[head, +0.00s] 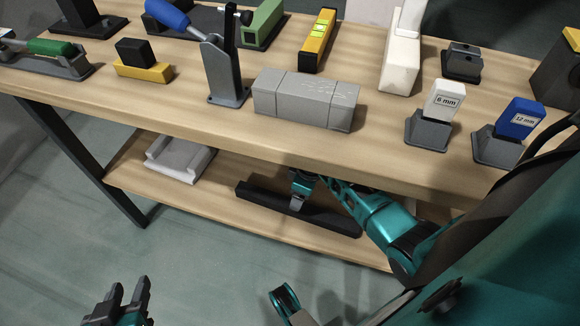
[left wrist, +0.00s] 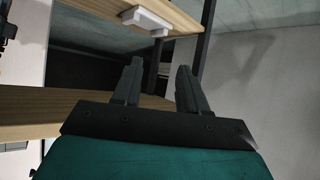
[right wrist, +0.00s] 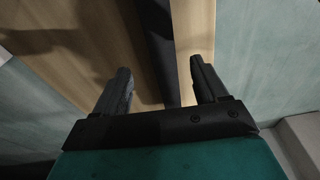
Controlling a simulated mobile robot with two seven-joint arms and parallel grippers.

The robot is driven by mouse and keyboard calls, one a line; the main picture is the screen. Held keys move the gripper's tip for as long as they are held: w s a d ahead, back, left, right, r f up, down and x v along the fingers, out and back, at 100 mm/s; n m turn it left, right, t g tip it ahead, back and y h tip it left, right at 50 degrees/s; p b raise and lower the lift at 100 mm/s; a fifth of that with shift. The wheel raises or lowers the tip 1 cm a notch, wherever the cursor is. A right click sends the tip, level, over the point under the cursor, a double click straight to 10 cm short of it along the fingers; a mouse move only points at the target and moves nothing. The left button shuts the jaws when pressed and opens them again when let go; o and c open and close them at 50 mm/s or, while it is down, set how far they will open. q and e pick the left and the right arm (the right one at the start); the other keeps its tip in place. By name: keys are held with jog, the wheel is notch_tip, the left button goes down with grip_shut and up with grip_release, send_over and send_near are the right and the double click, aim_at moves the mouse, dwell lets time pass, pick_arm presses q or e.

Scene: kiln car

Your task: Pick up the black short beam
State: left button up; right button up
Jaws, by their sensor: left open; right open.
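The black short beam (head: 266,199) lies on the lower wooden shelf of the bench, and its middle is partly covered by my right gripper (head: 297,201). In the right wrist view a dark bar, the beam (right wrist: 159,45), runs between the open fingers of the right gripper (right wrist: 163,80). The right gripper is open, at the beam's middle; I cannot tell whether it touches it. My left gripper (head: 130,288) is open and empty over the floor at the lower left, and its fingers (left wrist: 160,68) show in the left wrist view.
A light grey block (head: 180,158) lies on the lower shelf (head: 225,190) to the left. The bench top (head: 180,95) above carries a clamp (head: 223,75), a grey block (head: 305,100), a yellow level (head: 317,42) and labelled blocks. A dark bench leg (head: 90,165) stands at the left.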

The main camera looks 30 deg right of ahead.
jog(key=f+b, duration=0.1)
jog(key=f, duration=0.1)
jog(key=f+b, duration=0.1)
jog(key=f, duration=0.1)
jog(key=f+b, duration=0.1)
jog(key=f, duration=0.1)
jog(key=shift+w+a, duration=0.2)
jog(key=shift+a, duration=0.15)
jog(key=shift+f+b, duration=0.3)
jog(key=shift+b, duration=0.15)
jog(key=shift+w+f, duration=0.1)
grip_shut()
